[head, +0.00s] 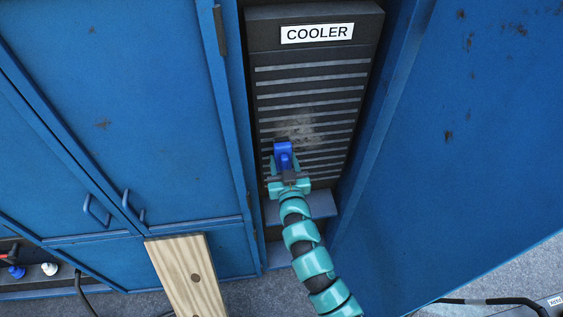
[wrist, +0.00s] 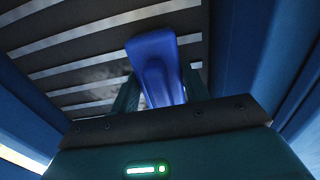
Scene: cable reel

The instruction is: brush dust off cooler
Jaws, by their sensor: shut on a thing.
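The cooler (head: 312,100) is a tall dark unit with pale horizontal slats and a white "COOLER" label, set between blue walls. A grey-tan dust patch (head: 300,130) lies on its slats, right above the blue tool. My gripper (head: 284,165) is shut on a blue brush (head: 283,153), in front of the lower slats. In the wrist view the blue brush (wrist: 158,68) stands between the fingers, with the cooler slats (wrist: 70,45) behind it. Its bristles are hidden, and I cannot tell whether it touches the slats. Pale dust (wrist: 95,78) shows behind it.
Blue cabinet doors (head: 110,110) stand left and a blue panel (head: 470,150) stands right, close to the cooler. A blue ledge (head: 318,205) juts out below the slats. A wooden plank (head: 187,278) leans low left. A black cable (head: 490,301) lies on the floor at right.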

